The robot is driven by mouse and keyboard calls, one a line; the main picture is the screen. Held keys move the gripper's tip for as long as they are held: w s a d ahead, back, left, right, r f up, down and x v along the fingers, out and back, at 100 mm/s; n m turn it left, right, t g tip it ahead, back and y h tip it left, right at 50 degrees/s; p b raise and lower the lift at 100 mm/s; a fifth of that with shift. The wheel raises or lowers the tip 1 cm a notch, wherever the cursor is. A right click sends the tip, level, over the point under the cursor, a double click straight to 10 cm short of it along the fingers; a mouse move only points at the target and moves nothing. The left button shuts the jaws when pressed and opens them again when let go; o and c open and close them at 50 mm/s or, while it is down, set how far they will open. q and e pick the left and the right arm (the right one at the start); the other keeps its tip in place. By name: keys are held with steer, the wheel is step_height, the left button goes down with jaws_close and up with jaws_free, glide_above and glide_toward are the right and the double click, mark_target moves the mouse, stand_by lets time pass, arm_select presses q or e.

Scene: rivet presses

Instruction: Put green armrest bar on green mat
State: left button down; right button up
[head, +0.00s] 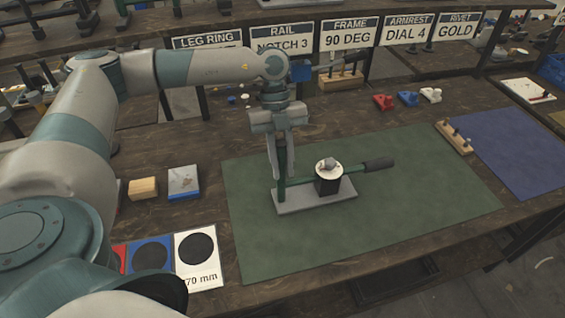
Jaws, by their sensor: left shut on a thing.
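The green mat (420,205) lies flat on the dark bench, in the middle of the head view. On it sits a grey base plate (305,199) with a black block topped by a pale round dial (328,168). My left gripper (281,172) points down at the left end of the plate, shut on an upright green piece (283,158). I cannot tell whether this piece joins the bar. My right gripper is not in view.
A wooden peg block (454,138) stands at the mat's right edge, beside a blue mat (508,150). Small red, blue and white parts (407,98) lie behind. Wood (143,188) and blue-white blocks (183,181) and disc cards (198,258) are left. The mat's front is clear.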

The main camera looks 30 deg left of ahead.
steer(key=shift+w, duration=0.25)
arm_select(q)
steer(key=shift+f, duration=0.1)
steer(key=c, duration=1.7)
jaws_free()
steer(key=shift+o, duration=0.4)
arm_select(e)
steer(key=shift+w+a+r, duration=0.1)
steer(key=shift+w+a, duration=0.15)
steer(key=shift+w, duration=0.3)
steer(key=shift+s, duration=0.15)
